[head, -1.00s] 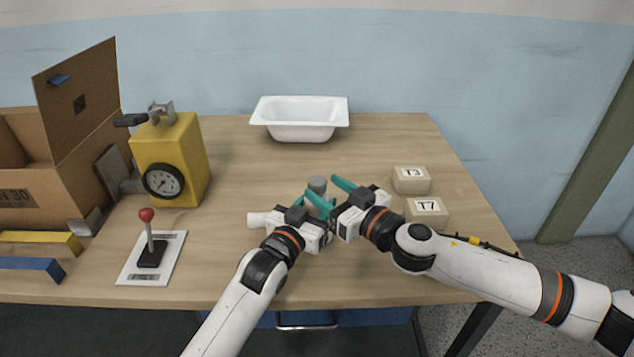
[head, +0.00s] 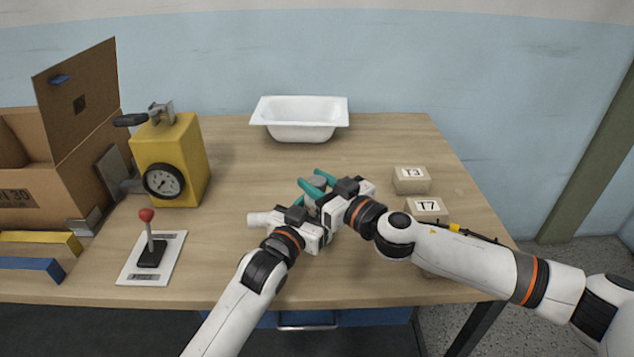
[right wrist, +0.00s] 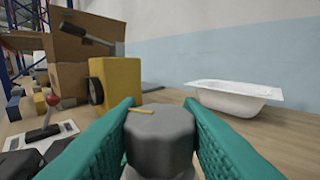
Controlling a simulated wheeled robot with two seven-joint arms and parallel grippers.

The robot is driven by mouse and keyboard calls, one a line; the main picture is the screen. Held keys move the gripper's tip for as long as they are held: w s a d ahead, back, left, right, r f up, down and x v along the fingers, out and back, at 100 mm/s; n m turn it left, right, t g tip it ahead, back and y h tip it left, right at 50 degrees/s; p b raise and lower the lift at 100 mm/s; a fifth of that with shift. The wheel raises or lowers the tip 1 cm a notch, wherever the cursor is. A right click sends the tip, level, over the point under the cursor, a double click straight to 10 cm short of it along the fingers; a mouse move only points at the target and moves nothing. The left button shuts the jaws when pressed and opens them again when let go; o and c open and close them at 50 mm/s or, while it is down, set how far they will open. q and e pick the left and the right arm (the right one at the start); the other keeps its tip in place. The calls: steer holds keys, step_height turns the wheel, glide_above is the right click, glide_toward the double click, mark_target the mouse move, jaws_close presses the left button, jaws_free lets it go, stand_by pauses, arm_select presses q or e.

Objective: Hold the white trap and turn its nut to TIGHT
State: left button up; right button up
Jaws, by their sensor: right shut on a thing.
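The white trap (head: 258,219) lies near the table's middle front; only its left pipe end shows clearly in the head view, the rest is behind my grippers. Its grey nut (head: 317,181) faces up and also shows large in the right wrist view (right wrist: 160,140), with a small yellow mark on its top near the left finger. My right gripper (head: 316,185) is shut on the nut, with one teal finger on each side. My left gripper (head: 303,205) is at the trap, right of the pipe end; its fingers are mostly hidden, so its grip does not show.
A yellow gauge box (head: 185,150), a red-knobbed lever (head: 148,235) and a cardboard box (head: 50,170) stand on the left. A white tub (head: 299,118) is at the back. Blocks T3 (head: 411,181) and T7 (head: 427,208) are close to my right arm.

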steer(key=shift+w+d+n+g+y, duration=0.1)
steer(key=shift+n+g+y, duration=0.2)
steer(key=shift+y, duration=0.1)
steer(key=shift+n+g+y, duration=1)
steer(key=shift+g, duration=0.2)
steer(key=n+g+y, duration=0.1)
steer(key=n+g, duration=0.1)
steer(key=g, duration=0.1)
steer(key=n+g+y, duration=0.1)
steer(key=n+g, duration=0.1)
steer(key=g, duration=0.1)
steer(key=shift+y, duration=0.4)
steer(key=n+g, duration=0.4)
steer(key=g, duration=0.2)
steer(key=shift+y, duration=0.3)
steer(key=shift+w+n+g, duration=0.1)
steer(key=shift+n+g, duration=0.9)
steer(key=shift+g, duration=0.5)
steer(key=shift+n+g+h, duration=0.4)
steer(key=shift+n+g, duration=0.3)
steer(key=shift+g, duration=0.3)
steer(key=o, duration=1)
